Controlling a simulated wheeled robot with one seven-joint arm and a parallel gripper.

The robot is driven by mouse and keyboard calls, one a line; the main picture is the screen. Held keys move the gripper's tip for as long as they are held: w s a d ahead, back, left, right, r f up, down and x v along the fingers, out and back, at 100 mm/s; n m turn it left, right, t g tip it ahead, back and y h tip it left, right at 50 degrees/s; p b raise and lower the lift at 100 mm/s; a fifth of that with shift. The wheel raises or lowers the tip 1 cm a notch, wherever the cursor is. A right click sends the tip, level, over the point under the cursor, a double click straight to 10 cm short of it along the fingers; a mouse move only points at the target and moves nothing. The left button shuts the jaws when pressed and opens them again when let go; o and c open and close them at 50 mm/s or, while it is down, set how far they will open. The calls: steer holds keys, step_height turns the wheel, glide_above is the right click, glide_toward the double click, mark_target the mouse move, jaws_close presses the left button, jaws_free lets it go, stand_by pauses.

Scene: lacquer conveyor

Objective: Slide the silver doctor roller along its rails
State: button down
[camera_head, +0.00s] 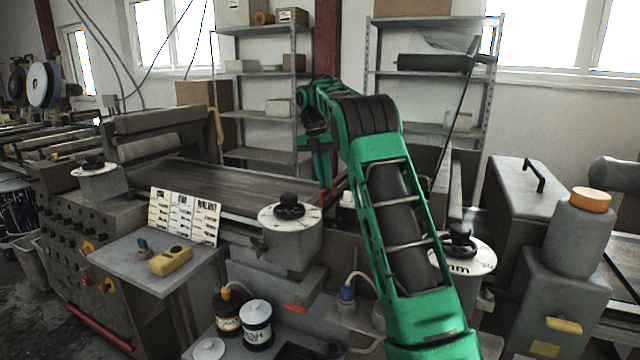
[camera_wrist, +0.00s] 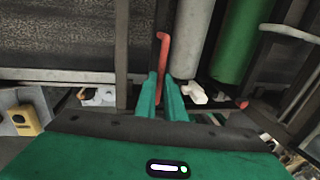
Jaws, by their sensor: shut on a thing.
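In the wrist view, my gripper (camera_wrist: 162,84) has its two green fingers closed around a thin red handle (camera_wrist: 163,48), which rises between them and bends over at its top. A smooth silver-grey roller (camera_wrist: 194,42), which looks like the doctor roller, lies just right of the handle. Whether the handle joins this roller cannot be told. A green roller (camera_wrist: 240,42) lies further right. Dark bars beside the handle may be rails; this is unclear. In the head view, my gripper (camera_head: 325,178) points down at the conveyor's right end, and my arm hides much of the area behind it.
The dark conveyor bed (camera_head: 230,185) stretches left of my gripper. A dial housing (camera_head: 290,235) stands in front, and another dial (camera_head: 462,250) is right of my arm. A white lever (camera_wrist: 197,93) and a red knob (camera_wrist: 243,104) sit close right of my fingers.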

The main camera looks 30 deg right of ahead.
steer(key=shift+w+a, duration=0.25)
steer(key=shift+a, duration=0.05)
steer(key=c, duration=1.8)
jaws_free()
steer(key=shift+c, duration=0.2)
steer(key=shift+d, duration=0.1)
steer(key=v, duration=0.7)
steer(key=shift+r, duration=0.25)
steer(key=shift+w, duration=0.15)
